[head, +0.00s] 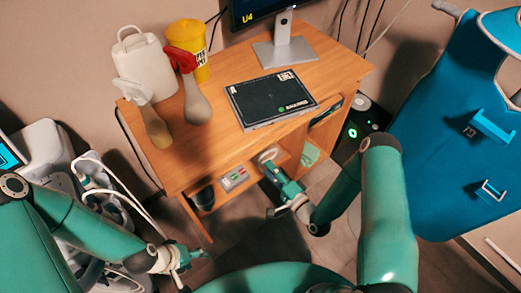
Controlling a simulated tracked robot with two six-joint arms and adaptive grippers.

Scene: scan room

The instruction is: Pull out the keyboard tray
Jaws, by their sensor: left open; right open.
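The wooden desk (225,140) stands in the middle of the head view. Under its top is a wooden tray or shelf (228,194), seen partly from above. A small grey box with coloured marks (234,178) and a dark rounded object (205,197) lie on it. My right gripper (271,190) is open at the desk's front, close to the tray's right part; I cannot tell whether it touches. A pale round thing (268,155) shows just above it. My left gripper (191,265) is open and empty, low in front of the desk's left side.
Blue padded furniture (450,130) is at right. A white device with cables (45,150) is at left.

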